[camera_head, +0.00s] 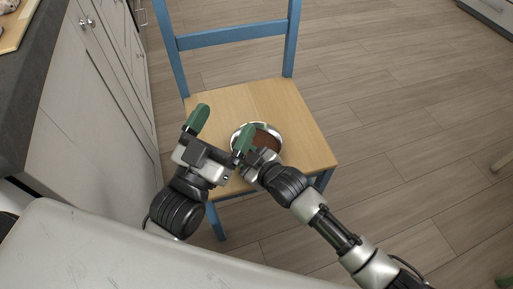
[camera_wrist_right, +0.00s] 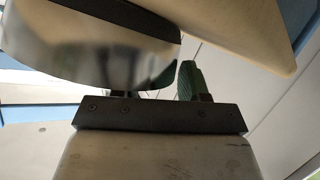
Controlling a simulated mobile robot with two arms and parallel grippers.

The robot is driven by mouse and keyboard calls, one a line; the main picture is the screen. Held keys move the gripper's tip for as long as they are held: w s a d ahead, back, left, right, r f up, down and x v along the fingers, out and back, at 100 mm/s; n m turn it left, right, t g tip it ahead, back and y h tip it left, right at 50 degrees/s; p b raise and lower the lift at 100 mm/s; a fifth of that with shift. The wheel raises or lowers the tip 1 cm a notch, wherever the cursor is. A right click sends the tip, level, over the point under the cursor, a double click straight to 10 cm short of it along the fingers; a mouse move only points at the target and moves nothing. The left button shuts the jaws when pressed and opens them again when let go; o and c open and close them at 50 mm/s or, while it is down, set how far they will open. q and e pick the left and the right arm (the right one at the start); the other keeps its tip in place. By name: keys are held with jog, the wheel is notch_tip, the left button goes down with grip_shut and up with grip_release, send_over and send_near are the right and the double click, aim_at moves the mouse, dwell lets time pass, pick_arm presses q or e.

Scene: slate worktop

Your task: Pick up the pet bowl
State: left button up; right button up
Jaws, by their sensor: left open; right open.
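The pet bowl (camera_head: 266,139) is a round, shiny metal dish with brown contents, standing on the light wooden chair seat (camera_head: 302,134). My left gripper (camera_head: 226,117) has green fingers spread apart; it is over the seat, left of the bowl, with one finger overlapping the bowl's left edge in the head view. My right gripper (camera_head: 254,160) is at the bowl's near edge, its fingers mostly hidden there. In the right wrist view the bowl's metal side (camera_wrist_right: 85,50) is close to the open right gripper (camera_wrist_right: 155,82); one green finger shows beside it, the other is hidden behind the bowl. Contact cannot be told.
The chair has a blue backrest (camera_head: 230,37) behind the seat. Grey cabinets (camera_head: 95,100) and a dark worktop stand close on the left. A pale surface (camera_head: 90,250) fills the lower left.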

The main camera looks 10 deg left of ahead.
grip_shut()
jog(key=shift+d+f, duration=0.1)
jog(key=shift+f, duration=0.05)
dwell(0.4)
